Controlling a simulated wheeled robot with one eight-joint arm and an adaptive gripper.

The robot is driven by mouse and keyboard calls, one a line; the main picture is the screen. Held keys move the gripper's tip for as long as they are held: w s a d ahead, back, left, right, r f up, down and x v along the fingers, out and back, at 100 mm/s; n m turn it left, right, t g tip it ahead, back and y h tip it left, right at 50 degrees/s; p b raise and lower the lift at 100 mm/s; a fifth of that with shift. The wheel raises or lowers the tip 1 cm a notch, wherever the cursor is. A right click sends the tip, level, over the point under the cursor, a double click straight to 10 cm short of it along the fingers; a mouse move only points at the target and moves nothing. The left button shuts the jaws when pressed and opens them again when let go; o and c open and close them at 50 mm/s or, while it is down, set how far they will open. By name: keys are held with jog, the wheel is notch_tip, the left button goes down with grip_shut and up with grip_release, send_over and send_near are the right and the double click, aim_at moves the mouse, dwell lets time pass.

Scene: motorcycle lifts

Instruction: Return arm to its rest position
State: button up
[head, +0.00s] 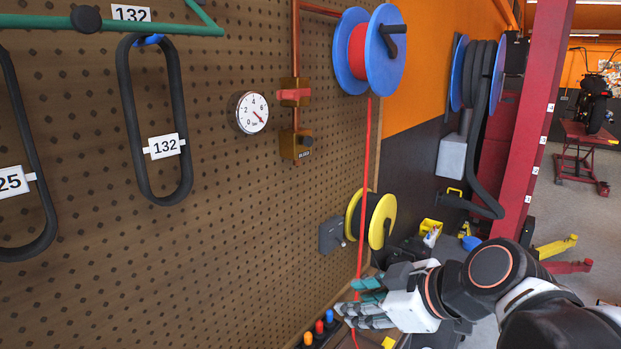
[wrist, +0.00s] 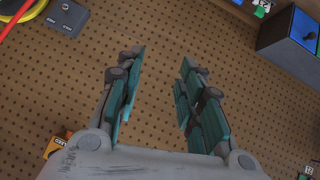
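My gripper (head: 362,303) is at the lower middle of the head view, in front of the pegboard and close to the hanging red hose. In the wrist view my gripper (wrist: 158,95) shows two teal-padded fingers held apart, with only bare pegboard (wrist: 155,40) between them. It is open and empty. My arm reaches in from the lower right of the head view.
A blue reel (head: 384,50) with red hose hangs above my gripper, and a yellow reel (head: 382,221) is just above it. A gauge (head: 252,112) and black belts (head: 183,130) hang left. A red lift post (head: 537,110) stands right. A blue-fronted box (wrist: 295,35) shows in the wrist view.

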jog(key=s+d+f+m+h+b, duration=0.3)
jog(key=s+d+f+m+b, duration=0.1)
jog(key=f, duration=0.5)
jog(key=s+d+f+m+h+b, duration=0.3)
jog(key=s+d+f+m+b, duration=0.1)
jog(key=d+f+m, duration=0.3)
notch_tip(320, 180, down, 2)
jog(key=shift+d+f+m+b, duration=0.1)
jog(key=shift+d+m+b, duration=0.25)
jog(key=shift+b, duration=0.3)
jog(key=shift+a, duration=0.1)
dwell(0.7)
